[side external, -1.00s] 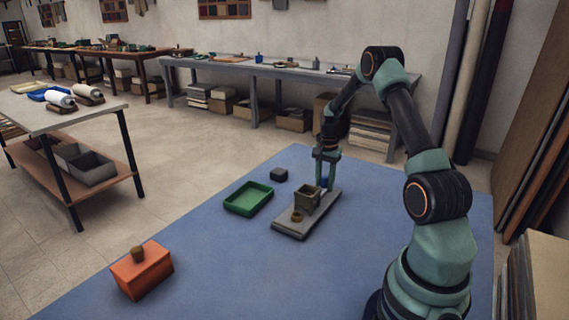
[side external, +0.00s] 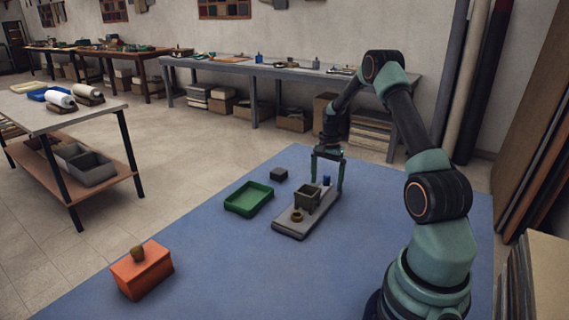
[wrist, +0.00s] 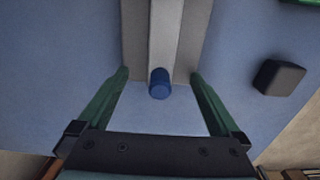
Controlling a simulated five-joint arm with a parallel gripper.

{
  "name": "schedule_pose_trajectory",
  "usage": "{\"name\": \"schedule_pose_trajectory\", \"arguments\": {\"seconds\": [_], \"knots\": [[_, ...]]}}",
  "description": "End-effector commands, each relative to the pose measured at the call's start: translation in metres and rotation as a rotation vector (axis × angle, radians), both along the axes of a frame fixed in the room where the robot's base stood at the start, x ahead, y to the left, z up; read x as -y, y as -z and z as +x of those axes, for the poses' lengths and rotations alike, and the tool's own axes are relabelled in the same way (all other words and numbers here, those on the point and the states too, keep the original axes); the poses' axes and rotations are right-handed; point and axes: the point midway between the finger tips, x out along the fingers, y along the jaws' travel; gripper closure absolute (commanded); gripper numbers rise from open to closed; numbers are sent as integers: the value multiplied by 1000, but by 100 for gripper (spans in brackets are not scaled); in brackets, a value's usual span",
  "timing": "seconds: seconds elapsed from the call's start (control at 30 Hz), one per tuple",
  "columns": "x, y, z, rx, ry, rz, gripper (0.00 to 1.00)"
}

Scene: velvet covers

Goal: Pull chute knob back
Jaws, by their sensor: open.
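The grey chute base (side external: 290,229) lies on the blue mat with a small grey-brown box (side external: 307,199) on it. A blue knob (side external: 327,181) stands at its far end. In the wrist view the blue knob (wrist: 159,84) is at the end of the pale grey channel (wrist: 163,38). My gripper (side external: 328,186) is over the far end of the chute, wide open, one finger on each side of the blue knob. In the wrist view, gaps show between the knob and both fingers of the gripper (wrist: 159,75), so it holds nothing.
A green tray (side external: 248,199) and a dark block (side external: 279,174) lie left of the chute; the block also shows at right in the wrist view (wrist: 279,77). A small brown ring (side external: 297,216) is at the chute's near end. An orange box (side external: 142,272) with a brown knob stands front left.

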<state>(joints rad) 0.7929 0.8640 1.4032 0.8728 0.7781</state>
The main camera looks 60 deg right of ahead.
Motion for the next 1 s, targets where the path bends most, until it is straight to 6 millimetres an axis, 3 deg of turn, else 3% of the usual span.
{"name": "schedule_pose_trajectory", "arguments": {"seconds": [0.8,1.0], "knots": [[0,-64,0,0,0,0,0],[0,-70,0,-1,0,1,0]]}}
